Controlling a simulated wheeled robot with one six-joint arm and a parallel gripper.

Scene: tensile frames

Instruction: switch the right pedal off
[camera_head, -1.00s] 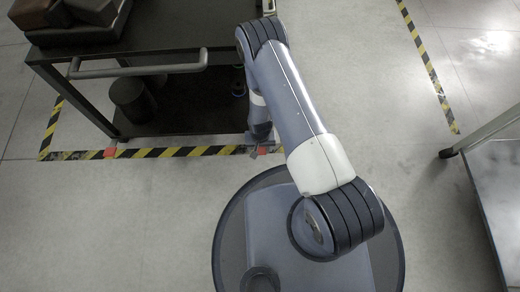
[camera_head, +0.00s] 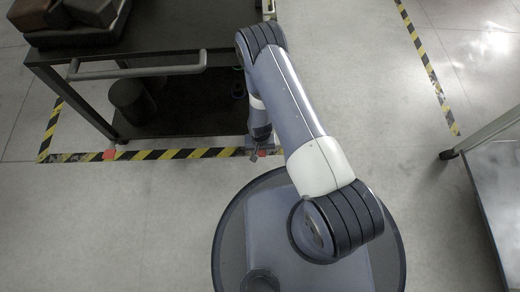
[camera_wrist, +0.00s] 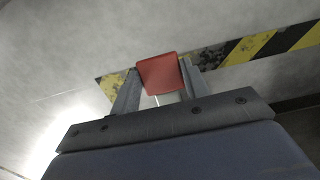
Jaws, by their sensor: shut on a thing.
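The right pedal is a small red plate (camera_head: 262,153) at the front right corner of the cart's floor, on the yellow-black tape, partly covered by my arm. In the wrist view the red pedal (camera_wrist: 158,73) sits between my two fingertips, close against both. My gripper (camera_wrist: 160,82) is shut on it. In the head view my gripper (camera_head: 254,155) is low at the floor, mostly hidden by my wrist. The left pedal (camera_head: 109,155), also red, lies on the tape at the front left. Whether the right pedal is pressed or raised is hard to tell.
A dark cart (camera_head: 60,54) with a grey handle bar (camera_head: 140,68) stands just behind the tape line (camera_head: 190,152). A dark cylinder (camera_head: 130,100) is beneath it. A metal table (camera_head: 495,185) stands at the right. The floor between is clear.

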